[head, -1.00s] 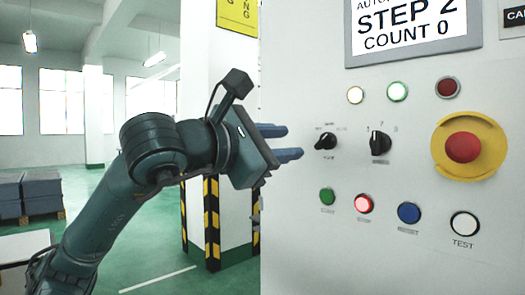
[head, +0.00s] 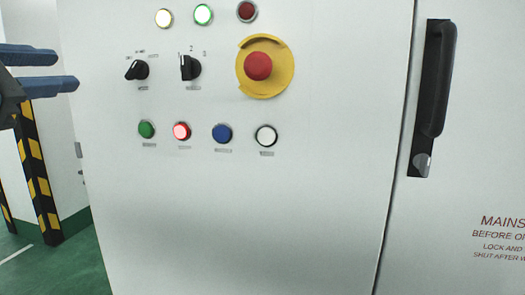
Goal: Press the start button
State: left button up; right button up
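The grey control panel (head: 230,210) fills the middle of the head view. A small green push button (head: 146,129) sits at the left of its lower row; its label is too small to read, so I cannot confirm it is the start button. Beside it are a lit red button (head: 181,131), a blue button (head: 222,134) and a white button (head: 266,136). My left gripper (head: 69,70) is at the left edge, its two blue fingers apart and empty. It is up and left of the green button, not touching it. My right gripper is not in view.
Above the buttons are two black selector switches (head: 190,67), a red emergency stop (head: 258,66) on a yellow plate and several indicator lamps. A door with a black handle (head: 433,85) is at right. A striped post (head: 38,180) stands at lower left.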

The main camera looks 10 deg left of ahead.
aim_at(145, 129)
jog(key=k+j, duration=0.1)
jog(key=k, duration=0.9)
